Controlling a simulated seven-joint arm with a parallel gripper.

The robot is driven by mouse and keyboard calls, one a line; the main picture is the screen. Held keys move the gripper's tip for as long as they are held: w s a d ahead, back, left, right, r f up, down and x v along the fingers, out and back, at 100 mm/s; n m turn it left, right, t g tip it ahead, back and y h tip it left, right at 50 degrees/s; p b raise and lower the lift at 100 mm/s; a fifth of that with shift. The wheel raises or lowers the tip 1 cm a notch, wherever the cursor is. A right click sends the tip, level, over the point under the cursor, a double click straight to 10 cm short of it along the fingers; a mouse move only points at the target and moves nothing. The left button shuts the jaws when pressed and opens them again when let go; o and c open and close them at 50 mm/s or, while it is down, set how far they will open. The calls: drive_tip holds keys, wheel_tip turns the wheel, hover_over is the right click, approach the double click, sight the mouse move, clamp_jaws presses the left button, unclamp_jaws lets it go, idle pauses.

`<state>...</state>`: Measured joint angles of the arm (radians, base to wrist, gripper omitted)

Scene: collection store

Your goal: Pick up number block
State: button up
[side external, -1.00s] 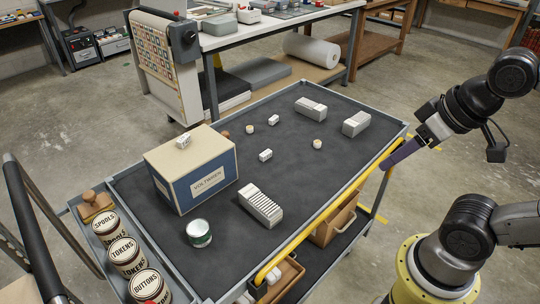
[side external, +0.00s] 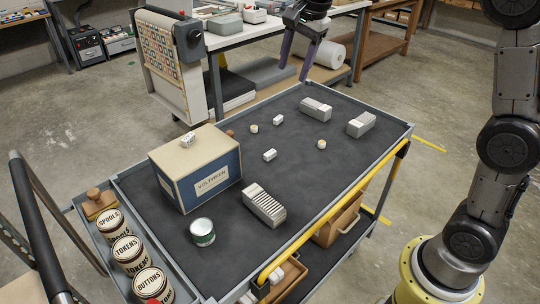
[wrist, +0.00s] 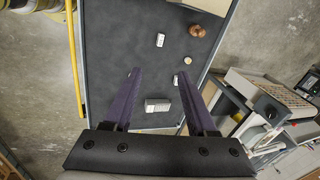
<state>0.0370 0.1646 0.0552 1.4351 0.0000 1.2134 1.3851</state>
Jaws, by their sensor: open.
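Several small white blocks are in the side view; their markings are too small to read, so I cannot tell which is the number block. One (side external: 270,155) lies mid-mat, another (side external: 278,120) lies farther back, and a third (side external: 188,139) sits on top of the blue-and-cream carton (side external: 212,186). In the wrist view the mid-mat block (wrist: 160,40) is ahead of my fingertips, and the farther block (wrist: 175,80) is close by the right finger. My gripper (side external: 294,72) is open and empty, pointing down, high over the cart's far end; its fingers also show in the wrist view (wrist: 159,72).
The cart's dark mat (side external: 330,180) has a raised grey rim. It bears white ribbed boxes (side external: 264,206) (side external: 316,109) (side external: 361,124), small round pieces (side external: 254,128) (side external: 321,144) and a green-white tin (side external: 203,231). Labelled tins (side external: 127,250) stand in the side tray. A workbench (side external: 235,40) stands behind.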

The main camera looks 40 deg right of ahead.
drive_tip(key=w+f+m+g, duration=0.1)
drive_tip(key=w+f, duration=0.5)
drive_tip(key=g, duration=0.2)
hover_over(269, 153)
drive_tip(key=shift+m, duration=0.3)
wheel_tip(269, 153, down, 20)
drive_tip(key=shift+r, duration=0.2)
drive_tip(key=shift+f, duration=2.95)
clamp_jaws()
